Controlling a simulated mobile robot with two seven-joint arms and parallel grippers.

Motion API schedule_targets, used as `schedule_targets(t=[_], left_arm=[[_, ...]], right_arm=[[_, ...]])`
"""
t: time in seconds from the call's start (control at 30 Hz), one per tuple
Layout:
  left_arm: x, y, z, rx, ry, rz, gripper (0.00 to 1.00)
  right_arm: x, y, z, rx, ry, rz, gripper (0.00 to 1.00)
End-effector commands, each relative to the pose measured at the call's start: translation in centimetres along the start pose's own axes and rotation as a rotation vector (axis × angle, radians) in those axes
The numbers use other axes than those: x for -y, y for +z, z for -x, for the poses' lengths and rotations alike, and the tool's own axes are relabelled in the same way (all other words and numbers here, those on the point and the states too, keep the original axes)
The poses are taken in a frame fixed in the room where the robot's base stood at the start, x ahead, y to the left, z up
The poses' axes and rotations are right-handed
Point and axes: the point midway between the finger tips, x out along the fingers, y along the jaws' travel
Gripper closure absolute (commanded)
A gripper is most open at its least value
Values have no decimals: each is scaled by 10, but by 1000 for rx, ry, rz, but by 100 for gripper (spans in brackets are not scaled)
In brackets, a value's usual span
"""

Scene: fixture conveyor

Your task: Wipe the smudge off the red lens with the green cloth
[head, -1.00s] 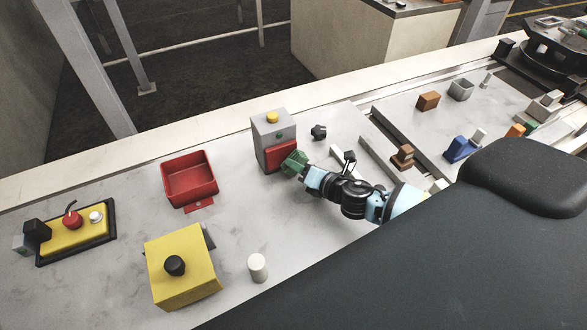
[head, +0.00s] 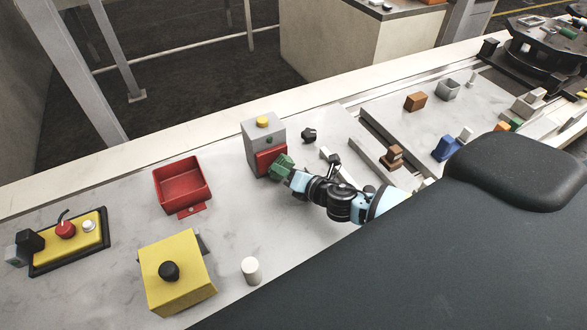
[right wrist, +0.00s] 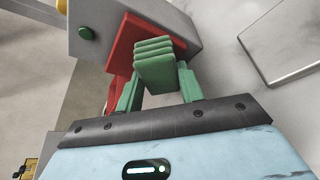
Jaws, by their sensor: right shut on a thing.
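My right gripper (head: 288,172) is shut on the green cloth (head: 281,165), a folded, ridged pad that shows between the green fingers in the right wrist view (right wrist: 154,65). The cloth is right in front of the lens; I cannot tell whether they touch. I cannot make out the smudge. My left gripper is not in view.
Left of the box are a red bin (head: 178,208), a yellow block with a black knob (head: 190,285) and a yellow panel (head: 80,244). A white cylinder (head: 251,271) stands near the front. A black knob (head: 309,135) is just right of the box.

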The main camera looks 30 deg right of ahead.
Motion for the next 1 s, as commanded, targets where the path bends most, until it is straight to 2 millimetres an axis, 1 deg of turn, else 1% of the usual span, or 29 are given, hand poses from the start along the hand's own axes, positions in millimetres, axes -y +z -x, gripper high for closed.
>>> schedule_targets(t=[0.03,0.2,0.53,1.0], left_arm=[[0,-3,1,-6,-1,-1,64],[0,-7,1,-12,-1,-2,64],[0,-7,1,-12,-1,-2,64],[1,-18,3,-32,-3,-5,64]], right_arm=[[-5,-1,-1,3,3,0,81],[-11,-8,-4,3,1,1,81],[-10,-10,-3,0,-1,0,81],[-11,-25,33,0,0,1,81]])
